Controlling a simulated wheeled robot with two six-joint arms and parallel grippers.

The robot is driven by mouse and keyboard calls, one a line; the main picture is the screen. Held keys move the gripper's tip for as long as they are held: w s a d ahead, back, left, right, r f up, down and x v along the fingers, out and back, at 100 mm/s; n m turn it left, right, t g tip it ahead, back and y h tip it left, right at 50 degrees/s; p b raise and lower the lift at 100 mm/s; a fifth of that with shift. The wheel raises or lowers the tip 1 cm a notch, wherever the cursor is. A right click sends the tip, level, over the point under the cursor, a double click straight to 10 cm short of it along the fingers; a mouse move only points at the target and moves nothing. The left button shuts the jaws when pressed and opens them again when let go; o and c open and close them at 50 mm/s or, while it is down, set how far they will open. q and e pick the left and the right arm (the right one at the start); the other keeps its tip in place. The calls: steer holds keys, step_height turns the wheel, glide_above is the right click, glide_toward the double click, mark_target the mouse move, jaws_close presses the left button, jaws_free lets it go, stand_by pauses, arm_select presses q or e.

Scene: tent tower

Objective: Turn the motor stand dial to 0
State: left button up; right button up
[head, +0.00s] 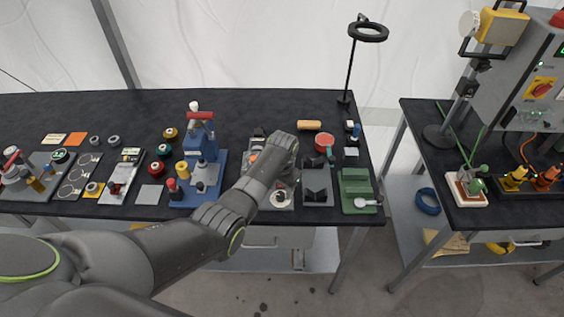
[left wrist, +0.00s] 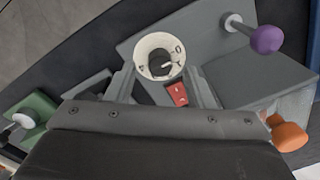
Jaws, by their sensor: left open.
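The motor stand dial (left wrist: 158,57) shows in the left wrist view as a round white face with dark marks and a black knob (left wrist: 160,63) in it. A 0-like mark is at its upper right; I cannot tell surely which mark the knob points to. A red switch (left wrist: 178,94) sits just below it on the grey stand (left wrist: 240,75). My left gripper (left wrist: 162,84) is open and empty, its grey fingers on either side below the dial. My right gripper is out of view.
A purple knob (left wrist: 266,39) and an orange knob (left wrist: 288,136) stick out to the right in the left wrist view. In the head view a blue press (head: 205,170) stands left of my arm, and a green fixture (head: 357,184) stands to its right. The table's back is mostly clear.

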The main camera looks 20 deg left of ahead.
mark_target(282, 195)
arm_select(q)
step_height(282, 195, up, 15)
steer(key=shift+s+d+b, duration=0.15)
steer(key=shift+d+b, duration=0.15)
steer(key=shift+b, duration=0.1)
stand_by(0.4)
